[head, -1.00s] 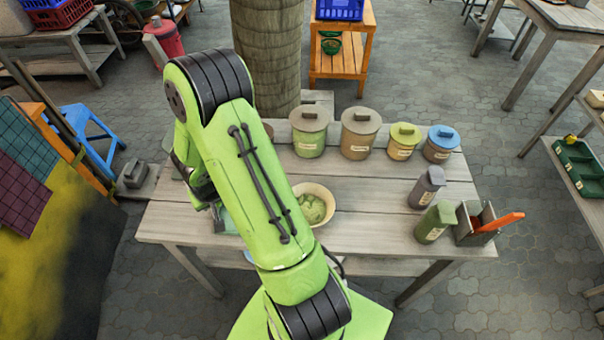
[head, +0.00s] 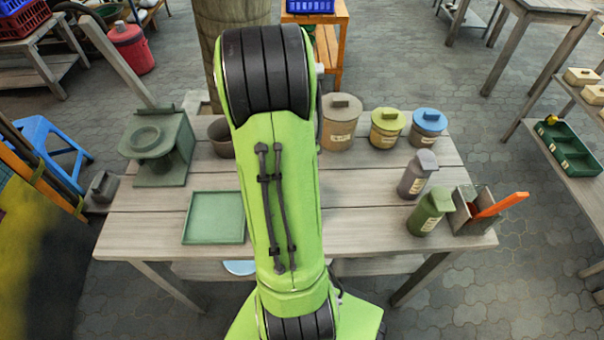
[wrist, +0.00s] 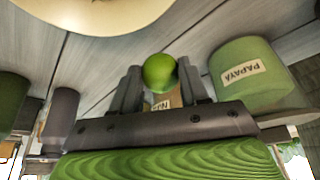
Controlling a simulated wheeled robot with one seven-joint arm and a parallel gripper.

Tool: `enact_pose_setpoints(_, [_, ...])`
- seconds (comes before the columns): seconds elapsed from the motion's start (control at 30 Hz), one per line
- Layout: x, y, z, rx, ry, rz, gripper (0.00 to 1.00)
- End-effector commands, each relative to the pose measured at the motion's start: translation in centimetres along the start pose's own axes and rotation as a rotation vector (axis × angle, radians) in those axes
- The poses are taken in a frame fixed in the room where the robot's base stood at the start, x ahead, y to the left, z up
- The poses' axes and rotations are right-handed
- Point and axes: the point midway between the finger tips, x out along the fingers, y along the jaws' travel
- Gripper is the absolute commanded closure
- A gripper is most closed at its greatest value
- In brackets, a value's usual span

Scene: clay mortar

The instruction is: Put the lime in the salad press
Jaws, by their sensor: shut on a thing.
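The lime (wrist: 160,68) is a small bright green ball in the wrist view. My gripper (wrist: 160,82) is shut on it, one dark finger at each side, and holds it above the table. In the head view my arm hides the gripper and the lime. A grey-green press-like device (head: 165,165) with a round cup and a long raised lever stands at the table's left end; it looks like the salad press. It is well left of my arm.
A pale bowl's rim (wrist: 95,22) is near the gripper. A green jar labelled PAPAYA (wrist: 243,70) stands beside the lime. A flat green tray (head: 215,217) lies left of my arm. Lidded jars (head: 385,128) line the back right; shakers (head: 430,212) and a box (head: 470,215) stand right.

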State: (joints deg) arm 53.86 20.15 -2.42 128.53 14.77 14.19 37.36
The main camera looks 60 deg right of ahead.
Motion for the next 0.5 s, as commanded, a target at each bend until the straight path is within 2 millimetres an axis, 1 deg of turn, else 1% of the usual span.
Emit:
enact_pose_setpoints(0.03, [0.8, 0.0, 0.3, 0.000, 0.000, 0.001, 0.90])
enact_pose_setpoints(0.27, [4.1, 0.0, 1.7, -0.002, 0.000, 0.000, 0.90])
enact_pose_setpoints(0.5, [4.1, -0.1, 1.7, -0.002, 0.002, -0.002, 0.90])
